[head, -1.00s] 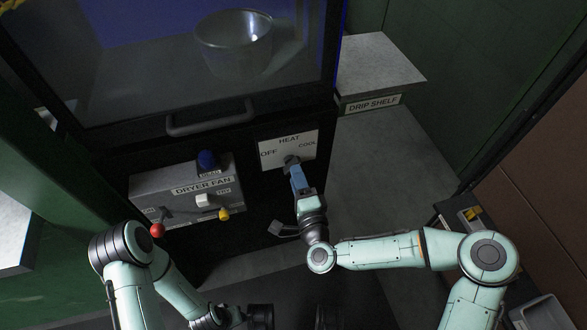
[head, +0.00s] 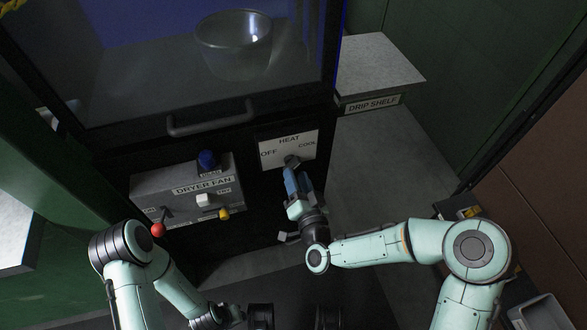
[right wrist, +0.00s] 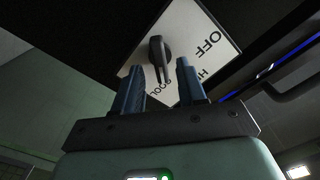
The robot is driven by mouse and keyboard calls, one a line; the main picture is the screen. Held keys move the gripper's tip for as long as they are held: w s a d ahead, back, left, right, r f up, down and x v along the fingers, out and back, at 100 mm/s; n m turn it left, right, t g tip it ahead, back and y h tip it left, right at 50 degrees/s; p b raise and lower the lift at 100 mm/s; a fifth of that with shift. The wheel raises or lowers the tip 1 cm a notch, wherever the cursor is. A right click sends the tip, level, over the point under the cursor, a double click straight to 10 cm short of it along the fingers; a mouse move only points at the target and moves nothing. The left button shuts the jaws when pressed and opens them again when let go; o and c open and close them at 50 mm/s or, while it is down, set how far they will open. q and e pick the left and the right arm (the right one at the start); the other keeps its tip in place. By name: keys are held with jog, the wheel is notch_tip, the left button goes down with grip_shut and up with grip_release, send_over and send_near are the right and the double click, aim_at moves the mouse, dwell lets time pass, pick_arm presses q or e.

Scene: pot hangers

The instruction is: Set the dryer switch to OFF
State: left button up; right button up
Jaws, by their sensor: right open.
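The dryer switch is a dark rotary knob (head: 291,161) on a white plate (head: 270,156) marked OFF, HEAT and COOL, below the dryer door. In the right wrist view the knob (right wrist: 159,55) stands out from the plate, and its narrow end appears to point toward COOL. My right gripper (head: 297,174) is open in front of the plate, just below the knob in the head view. In the right wrist view its two blue fingers (right wrist: 158,75) stand to either side of the knob's lower end in the picture, with nothing gripped.
A grey DRYER FAN box (head: 150,187) with a blue button, a white switch and red and yellow knobs sits left of the plate. The door handle (head: 211,119) is above. The drip shelf (head: 376,70) is at upper right; the floor below it is clear.

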aim_at(292, 166)
jog(key=x, duration=0.2)
jog(key=shift+w+a+b, duration=0.15)
jog(key=shift+w+b, duration=0.2)
jog(key=shift+b, duration=0.05)
dwell(0.3)
